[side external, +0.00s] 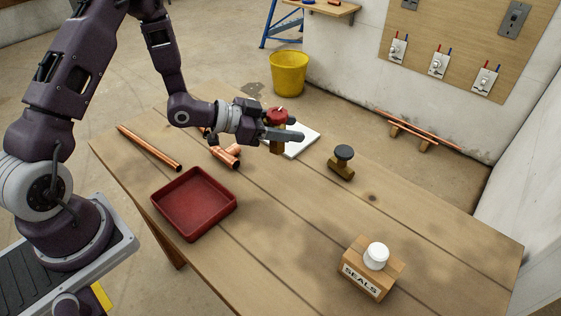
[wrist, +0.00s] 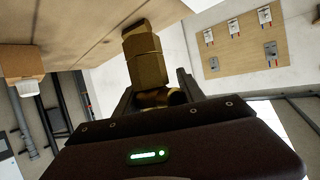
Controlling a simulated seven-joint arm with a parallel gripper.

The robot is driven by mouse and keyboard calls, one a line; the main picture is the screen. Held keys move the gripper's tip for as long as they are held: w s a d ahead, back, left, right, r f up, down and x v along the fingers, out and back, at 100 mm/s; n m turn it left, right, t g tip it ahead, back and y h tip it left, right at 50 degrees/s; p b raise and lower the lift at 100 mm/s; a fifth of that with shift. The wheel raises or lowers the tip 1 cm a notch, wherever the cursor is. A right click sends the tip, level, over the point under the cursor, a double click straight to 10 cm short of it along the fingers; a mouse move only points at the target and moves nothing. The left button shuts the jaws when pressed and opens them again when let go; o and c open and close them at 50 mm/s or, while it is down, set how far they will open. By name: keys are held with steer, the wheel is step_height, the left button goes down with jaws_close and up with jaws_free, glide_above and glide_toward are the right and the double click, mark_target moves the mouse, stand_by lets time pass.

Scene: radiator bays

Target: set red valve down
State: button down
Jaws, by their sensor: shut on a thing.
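The red valve, with a red top (side external: 276,115) and a brass body (side external: 277,146), is between the fingers of my gripper (side external: 283,134) in the side view. My gripper is shut on it and appears to hold it above the wooden table (side external: 300,215). In the wrist view the valve's brass body (wrist: 146,62) stands between the dark fingers, and its red top is hidden there. A second valve with a black top (side external: 343,157) stands on the table to the right of my gripper.
A white flat object (side external: 302,142) lies just behind my gripper. Copper pipe pieces (side external: 228,157) lie to its left. A red tray (side external: 194,203) is at the front left, and a SEALS box (side external: 372,268) with a white top is at the front right. The middle front of the table is clear.

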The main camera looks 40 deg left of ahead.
steer(key=s+d+m+g+h, duration=0.3)
steer(key=s+d+m+g, duration=0.35)
steer(key=s, duration=0.45)
steer(key=s+d+m+g+h, duration=0.3)
steer(key=s+d+m+g, duration=0.3)
steer(key=s, duration=0.5)
steer(key=shift+n+t, duration=0.35)
steer(key=shift+t, duration=0.1)
steer(key=f, duration=0.8)
steer(key=shift+s+d+f, duration=0.1)
steer(key=shift+d+f, duration=0.05)
steer(key=shift+d, duration=0.25)
steer(key=shift+f, duration=0.45)
steer(key=shift+f, duration=0.1)
steer(key=c, duration=0.7)
jaws_free()
